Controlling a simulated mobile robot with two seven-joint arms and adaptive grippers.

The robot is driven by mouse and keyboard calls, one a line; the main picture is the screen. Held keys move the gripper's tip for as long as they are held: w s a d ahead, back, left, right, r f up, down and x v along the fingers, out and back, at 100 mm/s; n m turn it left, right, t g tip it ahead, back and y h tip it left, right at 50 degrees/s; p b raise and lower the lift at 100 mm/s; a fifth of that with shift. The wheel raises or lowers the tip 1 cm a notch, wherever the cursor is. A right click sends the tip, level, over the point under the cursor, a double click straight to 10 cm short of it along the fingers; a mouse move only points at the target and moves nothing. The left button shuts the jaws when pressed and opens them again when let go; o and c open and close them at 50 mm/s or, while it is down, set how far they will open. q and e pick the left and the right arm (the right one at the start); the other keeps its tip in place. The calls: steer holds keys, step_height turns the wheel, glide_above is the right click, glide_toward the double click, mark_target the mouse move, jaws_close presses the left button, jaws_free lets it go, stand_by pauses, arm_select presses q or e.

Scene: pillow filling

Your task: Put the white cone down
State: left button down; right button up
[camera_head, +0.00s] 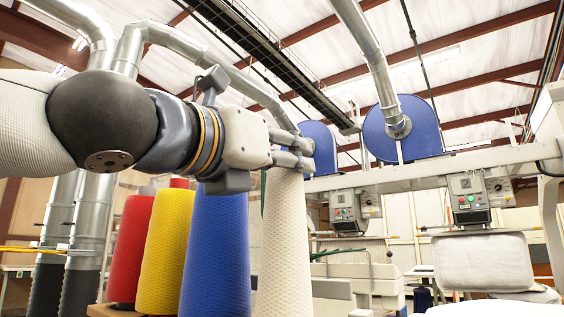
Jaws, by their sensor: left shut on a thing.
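The white cone (284,245) stands upright in the middle of the head view, to the right of the blue cone. My left gripper (297,160) comes in from the left and is shut on the top of the white cone. The lower end of the white cone is cut off by the frame's bottom edge, so I cannot tell whether it rests on anything. My right gripper is not in view.
A blue cone (215,255), a yellow cone (165,250) and a red cone (131,248) stand in a row on a wooden surface (100,311) at left. Filling machines with control boxes (467,190) and a white pillow (483,262) are at right.

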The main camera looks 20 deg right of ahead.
arm_select(q)
steer(key=c, duration=1.2)
jaws_free()
steer(key=shift+f, duration=0.1)
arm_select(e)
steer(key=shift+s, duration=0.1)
arm_select(q)
steer(key=shift+s+r, duration=0.1)
steer(key=shift+r, duration=0.3)
steer(key=v, duration=1.2)
steer(key=shift+f+b, duration=0.2)
steer(key=shift+b, duration=0.1)
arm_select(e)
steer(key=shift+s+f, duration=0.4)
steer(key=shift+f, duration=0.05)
